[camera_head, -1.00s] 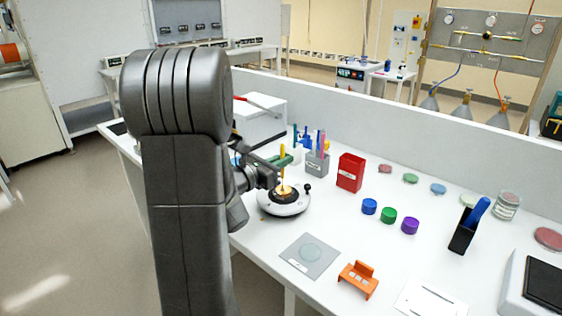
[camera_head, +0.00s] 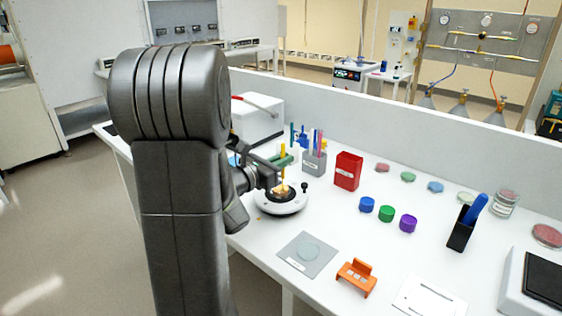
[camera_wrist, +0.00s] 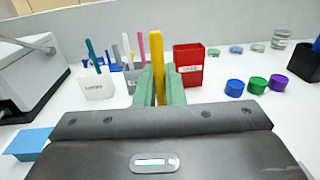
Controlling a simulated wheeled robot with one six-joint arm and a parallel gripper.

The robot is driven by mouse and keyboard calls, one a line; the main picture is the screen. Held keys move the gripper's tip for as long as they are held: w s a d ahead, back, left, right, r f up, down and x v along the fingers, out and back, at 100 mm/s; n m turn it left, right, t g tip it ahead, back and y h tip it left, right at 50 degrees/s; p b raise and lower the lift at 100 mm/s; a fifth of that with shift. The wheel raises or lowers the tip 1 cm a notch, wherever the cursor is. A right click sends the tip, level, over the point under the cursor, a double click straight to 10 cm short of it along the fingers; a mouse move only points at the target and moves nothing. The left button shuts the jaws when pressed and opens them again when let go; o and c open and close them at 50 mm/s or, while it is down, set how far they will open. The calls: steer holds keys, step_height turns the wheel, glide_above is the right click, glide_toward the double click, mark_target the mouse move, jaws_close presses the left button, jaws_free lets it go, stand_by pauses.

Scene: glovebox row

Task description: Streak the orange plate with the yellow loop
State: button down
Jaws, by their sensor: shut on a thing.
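My gripper (camera_head: 281,160) has green fingers, which show up close in the wrist view (camera_wrist: 158,92). It is shut on the yellow loop (camera_wrist: 157,60), which stands upright between the fingers. In the head view the yellow loop (camera_head: 283,151) is above a white round turntable (camera_head: 285,207) with a black top. A small orange patch (camera_head: 279,192) shows on that top, mostly hidden by my arm; I cannot tell whether it is the orange plate. Whether the loop's tip touches it is hidden too. The turntable is out of sight in the wrist view.
Behind stand a grey holder (camera_head: 314,163) with coloured sticks and a red box (camera_head: 347,171). Blue, green and purple caps (camera_head: 387,213) sit to the right. In front are a grey mat (camera_head: 296,263) with a clear dish and an orange rack (camera_head: 356,278). A low wall backs the bench.

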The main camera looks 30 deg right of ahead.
steer(key=shift+w+d+b, duration=0.15)
steer(key=shift+d+b, duration=0.15)
steer(key=shift+d, duration=0.05)
stand_by(0.4)
steer(key=shift+w+a+b, duration=0.3)
steer(key=shift+w+b, duration=0.05)
steer(key=shift+w, duration=0.4)
steer(key=shift+w+a+b, duration=0.25)
steer(key=shift+w+b, duration=0.1)
steer(key=shift+w, duration=0.4)
stand_by(1.4)
steer(key=shift+w+d, duration=0.2)
steer(key=shift+d, duration=0.15)
stand_by(0.4)
steer(key=shift+s+d+b, duration=0.3)
steer(key=shift+s+b, duration=0.35)
steer(key=shift+b, duration=0.15)
steer(key=shift+s+d+b, duration=0.3)
steer(key=shift+s+b, duration=0.35)
steer(key=shift+b, duration=0.15)
stand_by(1.2)
steer(key=shift+s+r, duration=0.1)
steer(key=shift+s, duration=0.05)
stand_by(0.3)
